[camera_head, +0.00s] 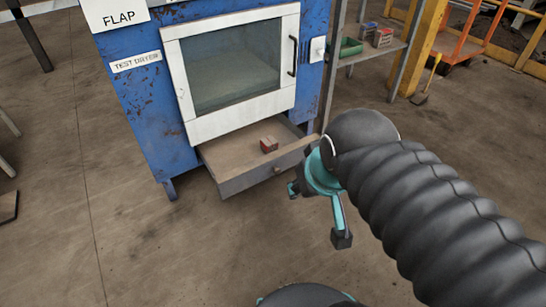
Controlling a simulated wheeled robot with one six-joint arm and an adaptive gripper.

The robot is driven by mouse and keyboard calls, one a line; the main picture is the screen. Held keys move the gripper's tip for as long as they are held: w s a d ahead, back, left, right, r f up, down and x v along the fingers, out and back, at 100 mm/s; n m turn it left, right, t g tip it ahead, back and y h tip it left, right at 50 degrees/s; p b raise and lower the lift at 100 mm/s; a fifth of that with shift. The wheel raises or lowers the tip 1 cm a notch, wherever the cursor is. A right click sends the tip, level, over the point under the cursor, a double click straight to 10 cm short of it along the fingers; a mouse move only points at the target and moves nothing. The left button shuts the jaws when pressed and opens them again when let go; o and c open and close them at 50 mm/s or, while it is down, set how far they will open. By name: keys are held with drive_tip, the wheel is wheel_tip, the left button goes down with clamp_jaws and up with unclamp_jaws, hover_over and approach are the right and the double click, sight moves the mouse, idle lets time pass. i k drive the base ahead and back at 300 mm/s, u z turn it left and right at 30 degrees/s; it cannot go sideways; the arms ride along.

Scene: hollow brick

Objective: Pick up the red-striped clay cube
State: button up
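A small red block with a brownish top (269,145) lies in the pulled-out drawer (235,185) under the blue test dryer. It looks like the clay cube, but its stripes are too small to make out. My gripper (317,213) is to the right of and nearer than the drawer, with its teal fingers spread apart and nothing seen between them. It is clear of the block. My dark ribbed arm covers the right part of the view and hides some of the gripper.
The blue dryer (130,95) stands behind the drawer, its white-framed glass door (235,65) shut above it. A shelf (372,52) at right holds a green tray (350,47) and small boxes (382,38). The floor left of the drawer is clear.

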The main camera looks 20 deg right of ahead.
sight(268, 144)
drive_tip(key=k, duration=0.9)
drive_tip(key=z, duration=0.4)
drive_tip(key=i, duration=1.65)
drive_tip(key=u, duration=1.1)
drive_tip(key=i, duration=0.3)
drive_tip(key=u, duration=0.35)
